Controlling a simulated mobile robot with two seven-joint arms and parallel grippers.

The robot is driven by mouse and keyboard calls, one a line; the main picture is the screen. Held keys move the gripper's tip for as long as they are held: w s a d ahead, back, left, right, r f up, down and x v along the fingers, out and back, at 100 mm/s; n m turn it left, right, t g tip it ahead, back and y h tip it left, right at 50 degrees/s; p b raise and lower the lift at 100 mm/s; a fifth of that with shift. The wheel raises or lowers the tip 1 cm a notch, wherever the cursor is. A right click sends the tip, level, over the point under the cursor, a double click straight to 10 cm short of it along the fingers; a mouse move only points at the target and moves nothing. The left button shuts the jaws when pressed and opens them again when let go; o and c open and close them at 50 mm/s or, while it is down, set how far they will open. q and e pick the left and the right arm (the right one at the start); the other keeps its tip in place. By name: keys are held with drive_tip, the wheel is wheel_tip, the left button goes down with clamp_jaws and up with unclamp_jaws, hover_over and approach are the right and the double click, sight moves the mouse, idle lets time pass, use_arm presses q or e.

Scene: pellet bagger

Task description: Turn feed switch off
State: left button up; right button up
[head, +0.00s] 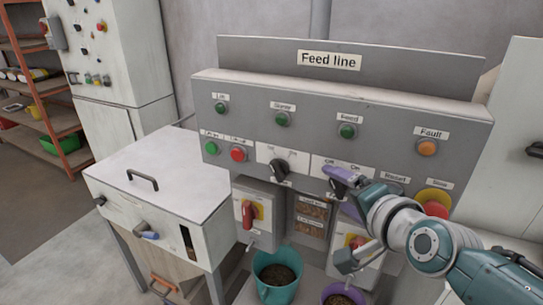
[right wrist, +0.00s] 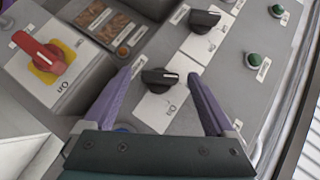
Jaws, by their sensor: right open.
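The feed switch (head: 338,188) is a black rotary knob on the grey panel, below the green Feed lamp (head: 347,131), with Off and On labels. It also shows in the right wrist view as a black knob (right wrist: 158,77) on a white plate with an On label. My right gripper (head: 341,186) is open at the knob, its purple fingers on either side of it. In the right wrist view the right gripper (right wrist: 160,73) has a visible gap on both sides of the knob. My left gripper is not in view.
A second black knob (head: 280,168) sits left of the feed switch. A red-and-yellow stop button (head: 436,199) is on the right, partly behind my arm. Red-handled switches (head: 247,214) are below the panel. A teal bucket (head: 276,276) and a purple bucket (head: 343,296) stand beneath.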

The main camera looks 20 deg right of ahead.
drive_tip(key=p+v, duration=0.1)
drive_tip(key=v, duration=0.8)
drive_tip(key=shift+s, duration=0.2)
drive_tip(key=shift+r, duration=0.1)
drive_tip(key=s+a+n+g+y, duration=0.3)
drive_tip(key=s+a+n, duration=0.1)
drive_tip(key=a+n, duration=0.35)
drive_tip(key=s+a+n+g, duration=0.2)
drive_tip(key=s+n+g, duration=0.4)
drive_tip(key=s+n, duration=0.45)
wheel_tip(320, 180, up, 22)
drive_tip(key=s+g+p, duration=0.1)
drive_tip(key=s+p, duration=0.2)
drive_tip(key=p, duration=1.9)
drive_tip(key=shift+r+m+h, duration=0.25)
drive_tip(key=shift+m+h, duration=0.05)
drive_tip(key=shift+m, duration=0.1)
